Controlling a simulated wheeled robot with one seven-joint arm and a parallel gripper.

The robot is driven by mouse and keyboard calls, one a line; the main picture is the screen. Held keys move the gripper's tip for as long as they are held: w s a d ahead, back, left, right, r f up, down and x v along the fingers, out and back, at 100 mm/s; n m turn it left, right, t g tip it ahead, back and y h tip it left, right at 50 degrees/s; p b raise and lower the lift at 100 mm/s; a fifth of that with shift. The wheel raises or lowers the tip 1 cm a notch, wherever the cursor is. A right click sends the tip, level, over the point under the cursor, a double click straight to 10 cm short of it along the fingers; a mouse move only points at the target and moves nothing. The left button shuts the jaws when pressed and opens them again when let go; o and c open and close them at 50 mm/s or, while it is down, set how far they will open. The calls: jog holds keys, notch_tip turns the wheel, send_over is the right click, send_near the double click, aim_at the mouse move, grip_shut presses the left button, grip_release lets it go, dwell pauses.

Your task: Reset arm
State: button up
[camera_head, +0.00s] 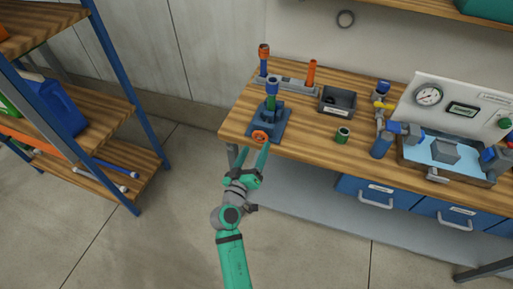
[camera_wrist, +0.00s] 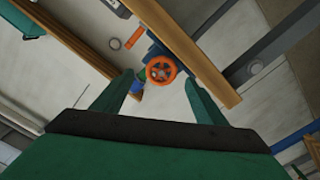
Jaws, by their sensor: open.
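My gripper (camera_head: 262,158) is open, with its two teal fingers spread at the front edge of the wooden workbench (camera_head: 320,150). An orange handwheel (camera_head: 260,136) on a blue base (camera_head: 275,122) stands near the bench's left corner, just beyond the fingertips. In the wrist view the orange handwheel (camera_wrist: 161,69) shows between the open fingers (camera_wrist: 160,85). Nothing is visible between the fingers at grip depth, and I see no contact with the wheel.
A grey bin (camera_head: 338,101), a small green cylinder (camera_head: 342,135), blue-yellow piping (camera_head: 381,125) and a water basin (camera_head: 445,152) are on the bench. A gauge panel (camera_head: 455,105) stands behind. A blue-framed shelf (camera_head: 115,70) is at left. The floor between is clear.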

jog(key=shift+s+a+r, duration=0.15)
jog(key=shift+s, duration=0.2)
jog(key=shift+s+a+r, duration=0.1)
jog(key=shift+s, duration=0.25)
jog(key=s+f+n+g+y, duration=0.1)
jog(key=s+f+y, duration=0.35)
jog(key=s, duration=0.75)
jog(key=s+f+g+y, duration=0.1)
jog(key=s+f, duration=0.7)
jog(key=s, duration=0.4)
jog(key=s+r+m, duration=0.2)
jog(key=s+r, duration=0.2)
jog(key=s, duration=0.6)
jog(key=s+d+r+m, duration=0.1)
jog(key=s+r, duration=0.4)
jog(key=s, duration=0.5)
jog(key=shift+d+m, duration=0.3)
jog(key=shift+m, duration=0.3)
jog(key=shift+s, duration=0.1)
